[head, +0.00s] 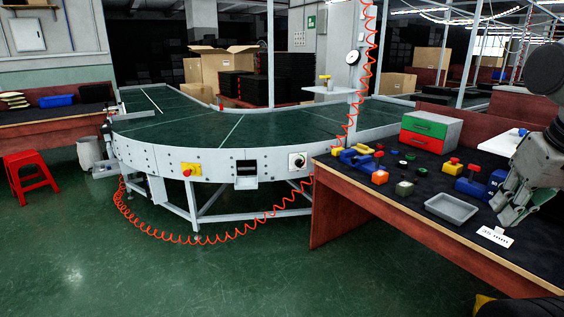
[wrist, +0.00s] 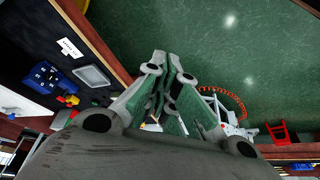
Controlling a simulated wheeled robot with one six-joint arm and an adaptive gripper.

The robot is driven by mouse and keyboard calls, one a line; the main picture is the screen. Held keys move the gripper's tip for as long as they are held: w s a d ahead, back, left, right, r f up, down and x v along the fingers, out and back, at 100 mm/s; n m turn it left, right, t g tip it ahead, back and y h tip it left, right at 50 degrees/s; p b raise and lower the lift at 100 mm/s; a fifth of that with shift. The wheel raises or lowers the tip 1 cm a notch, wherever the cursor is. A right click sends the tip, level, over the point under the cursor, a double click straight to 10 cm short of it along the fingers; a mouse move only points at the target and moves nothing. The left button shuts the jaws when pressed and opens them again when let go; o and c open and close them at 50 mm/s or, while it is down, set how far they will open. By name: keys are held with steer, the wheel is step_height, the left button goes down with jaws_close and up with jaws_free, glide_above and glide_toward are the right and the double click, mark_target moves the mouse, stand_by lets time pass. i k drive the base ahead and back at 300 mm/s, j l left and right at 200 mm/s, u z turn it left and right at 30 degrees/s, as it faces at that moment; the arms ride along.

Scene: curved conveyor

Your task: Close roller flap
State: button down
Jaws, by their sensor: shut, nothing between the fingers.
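The roller flap (head: 246,182) is on the curved side wall of the conveyor (head: 215,160), near the middle of the head view. It looks like a pale plate at the lower edge of a small dark opening, seemingly tilted outward. My gripper (head: 507,212) is at the right of the head view, over the workbench and far from the flap. In the wrist view my gripper (wrist: 167,65) has its fingers together with nothing between them. Part of the conveyor (wrist: 228,112) shows behind the fingers there; the flap cannot be made out.
The dark-topped workbench (head: 400,205) holds a grey tray (head: 452,207), a red and green drawer box (head: 430,131) and several small parts. A yellow box with a red button (head: 190,170) and a knob (head: 297,161) flank the flap. A red coiled hose (head: 215,239) hangs low. Green floor lies open in front.

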mark_target(246, 184)
steer(key=i+l+u, duration=0.1)
steer(key=i+u, duration=0.2)
steer(key=i, duration=0.4)
steer(key=i+l+u, duration=0.3)
steer(key=i, duration=0.4)
steer(key=i+l+u, duration=0.25)
steer(key=i, duration=0.4)
steer(key=i+l+u, duration=0.3)
steer(key=i+l, duration=0.3)
